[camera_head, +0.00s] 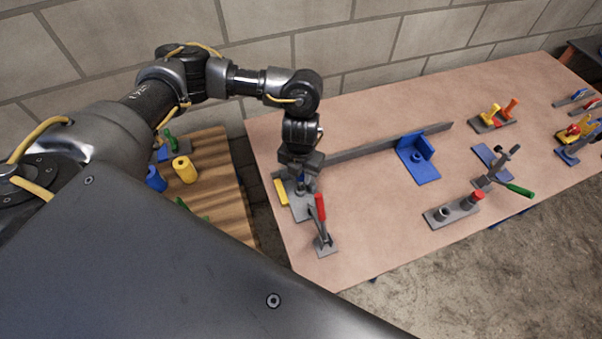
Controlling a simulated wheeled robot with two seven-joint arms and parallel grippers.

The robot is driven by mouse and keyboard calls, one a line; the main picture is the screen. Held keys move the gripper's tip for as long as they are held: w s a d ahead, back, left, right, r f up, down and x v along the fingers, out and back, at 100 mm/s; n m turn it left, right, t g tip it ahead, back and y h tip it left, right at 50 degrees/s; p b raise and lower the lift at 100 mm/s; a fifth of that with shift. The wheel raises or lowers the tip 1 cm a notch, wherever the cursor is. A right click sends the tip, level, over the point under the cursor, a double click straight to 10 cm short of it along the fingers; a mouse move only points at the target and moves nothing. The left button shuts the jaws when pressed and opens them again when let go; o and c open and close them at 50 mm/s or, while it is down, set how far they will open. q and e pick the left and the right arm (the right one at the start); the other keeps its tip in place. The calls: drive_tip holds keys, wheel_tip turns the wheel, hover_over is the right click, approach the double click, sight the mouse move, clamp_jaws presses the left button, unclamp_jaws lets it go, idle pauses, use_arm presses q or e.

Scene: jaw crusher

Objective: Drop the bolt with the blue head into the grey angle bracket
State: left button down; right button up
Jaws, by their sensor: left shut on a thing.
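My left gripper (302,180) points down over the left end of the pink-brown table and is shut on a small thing. A bit of blue shows at its fingertips, consistent with the blue-headed bolt, but most of it is hidden by the fingers. Directly below is a flat grey plate (301,211), which looks like part of the grey angle bracket; its upright part is hard to make out behind the gripper. I cannot tell whether the bolt touches it. My right gripper is not in view.
A red-handled clamp (320,220) stands close to the gripper's right, with a yellow block (281,192) on its left. A long grey bar (385,142) runs behind. A blue angle bracket (424,170) stands farther right. A wooden surface (212,190) holds coloured parts.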

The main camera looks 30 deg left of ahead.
sight(301, 182)
use_arm(q)
drive_tip(key=shift+f, duration=0.2)
drive_tip(key=shift+f+b, duration=0.25)
drive_tip(key=shift+b, duration=0.15)
drive_tip(key=shift+f+b, duration=1.3)
drive_tip(key=shift+f, duration=0.3)
drive_tip(key=c, duration=1.1)
unclamp_jaws()
drive_tip(key=shift+r, duration=0.1)
drive_tip(key=shift+r, duration=0.25)
wheel_tip(301, 182, up, 10)
drive_tip(key=shift+f, duration=0.25)
drive_tip(key=shift+r, duration=0.3)
